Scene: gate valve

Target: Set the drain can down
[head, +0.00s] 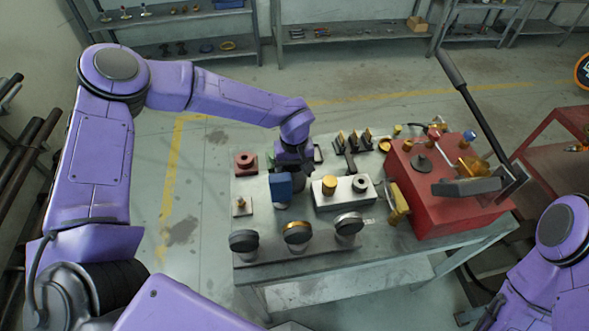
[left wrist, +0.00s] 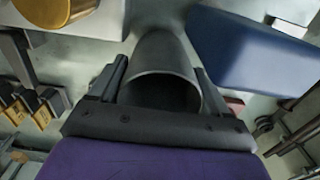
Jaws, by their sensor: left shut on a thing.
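The drain can is a dark grey, open-topped cylinder (left wrist: 168,62) between the fingers of my left gripper (left wrist: 160,92) in the left wrist view. Its open rim faces the camera and it looks empty. The left gripper is shut on it, one finger on each side. In the head view my left gripper (head: 295,160) is over the table's back left part, close behind a blue block (head: 281,187). Only a small part of the can shows there, and I cannot tell whether its base touches the table. My right gripper is out of view.
The table (head: 265,225) holds a white block (head: 343,193) with a brass piece, a row of round parts (head: 297,234) along the front, and a red unit (head: 440,215) at right. A dark red block (head: 246,163) sits at the back left. The blue block also shows beside the can (left wrist: 250,55).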

